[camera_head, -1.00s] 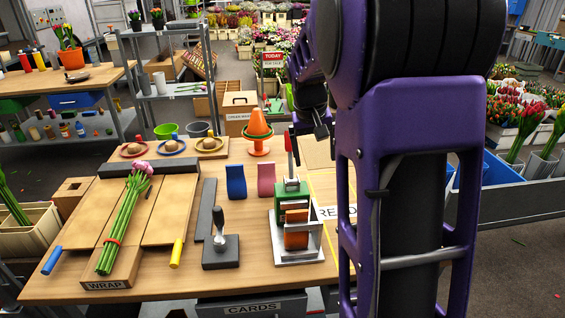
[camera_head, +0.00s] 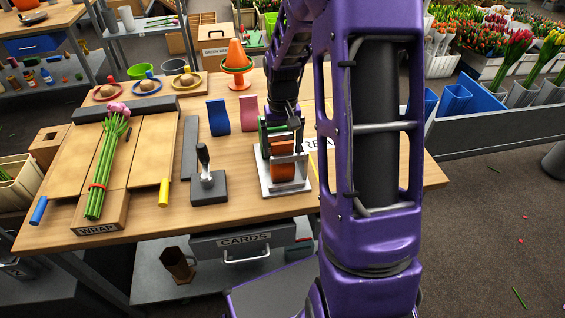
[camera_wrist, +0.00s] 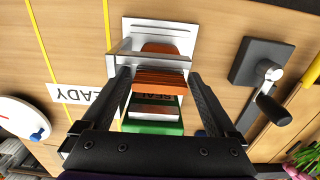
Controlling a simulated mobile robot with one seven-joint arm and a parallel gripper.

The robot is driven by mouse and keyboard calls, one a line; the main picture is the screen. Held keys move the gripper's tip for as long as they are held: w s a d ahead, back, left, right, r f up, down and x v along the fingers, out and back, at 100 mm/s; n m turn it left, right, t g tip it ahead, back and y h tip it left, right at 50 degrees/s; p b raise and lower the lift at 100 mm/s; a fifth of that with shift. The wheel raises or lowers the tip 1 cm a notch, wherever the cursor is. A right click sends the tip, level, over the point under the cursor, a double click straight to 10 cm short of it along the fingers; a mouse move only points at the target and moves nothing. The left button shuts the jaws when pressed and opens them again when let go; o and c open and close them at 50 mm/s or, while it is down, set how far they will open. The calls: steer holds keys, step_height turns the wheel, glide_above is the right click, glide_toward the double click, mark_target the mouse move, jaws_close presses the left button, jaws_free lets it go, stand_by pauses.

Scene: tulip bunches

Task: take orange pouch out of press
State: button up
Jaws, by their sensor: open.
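The orange pouch (camera_wrist: 160,84) sits in the press (camera_wrist: 174,36), which has a silvery metal base and a green part (camera_wrist: 150,127). In the head view the pouch (camera_head: 283,172) stands in the press (camera_head: 289,190) near the table's front right. My gripper (camera_wrist: 162,78) is open, with one dark finger on each side of the press and the pouch between them. I cannot tell whether the fingers touch it. In the head view my gripper (camera_head: 282,128) is over the press and hides its upper part.
A dark block with an upright handle (camera_head: 208,186) stands left of the press. A blue pouch (camera_head: 218,118) and a pink pouch (camera_head: 248,114) stand behind. The wrapping board with tulips (camera_head: 104,165) is at left. A READY label (camera_wrist: 75,93) lies beside the press.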

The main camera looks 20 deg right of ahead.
mark_target(282, 162)
step_height(282, 162, down, 6)
steer(key=shift+f, duration=0.25)
steer(key=c, duration=1.1)
steer(key=shift+r, duration=0.1)
steer(key=shift+r, duration=0.1)
